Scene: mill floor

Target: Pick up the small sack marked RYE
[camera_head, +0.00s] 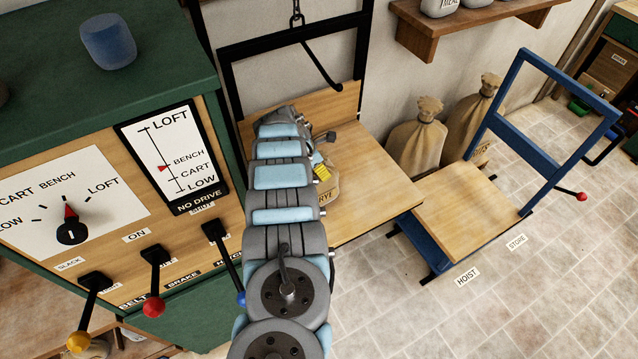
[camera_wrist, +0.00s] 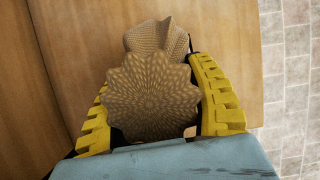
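The small sack marked RYE (camera_head: 323,196) stands on the wooden bench top, partly hidden behind my arm in the head view; only the end of its label shows. In the wrist view its pale brown, ruffled top (camera_wrist: 150,97) fills the space between my yellow fingers. My gripper (camera_head: 321,170) points down at the sack. Its fingers stand well apart, one on each side of the ruffled top. The sack's neck and any finger contact there are hidden. Another brown, textured piece (camera_wrist: 157,36) shows beyond the top; I cannot tell what it belongs to.
The bench (camera_head: 375,185) is clear to the right of the sack. The lever panel (camera_head: 150,200) stands left. A blue cart with a wooden deck (camera_head: 462,212) and two large sacks (camera_head: 416,140) are right.

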